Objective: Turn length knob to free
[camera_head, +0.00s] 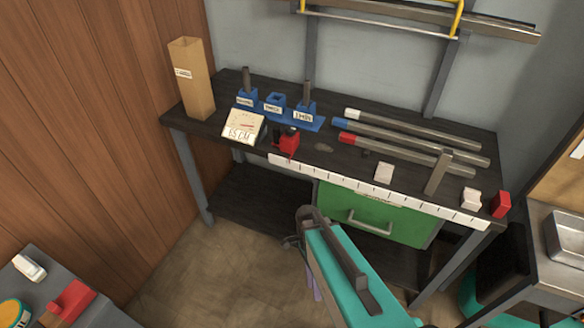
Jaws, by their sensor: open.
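A red block (288,143) with a dark knob-like top (290,130) sits at the front edge of the dark workbench, by the left end of a white marked ruler strip (380,193). It looks like the length knob, but I cannot read its setting. A white card (243,124) reading 15 CM with a dial stands just left of it. My gripper (297,240) is in front of the bench, below and apart from the red block. It is open with nothing seen in it; my teal arm hides part of it.
Blue holders (275,104) with dark upright tubes stand at the bench back. Several metal tubes (410,140) lie across the right side. A grey post (438,172) rises near the front edge. A green drawer (372,213) is below. Floor at left (200,275) is clear.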

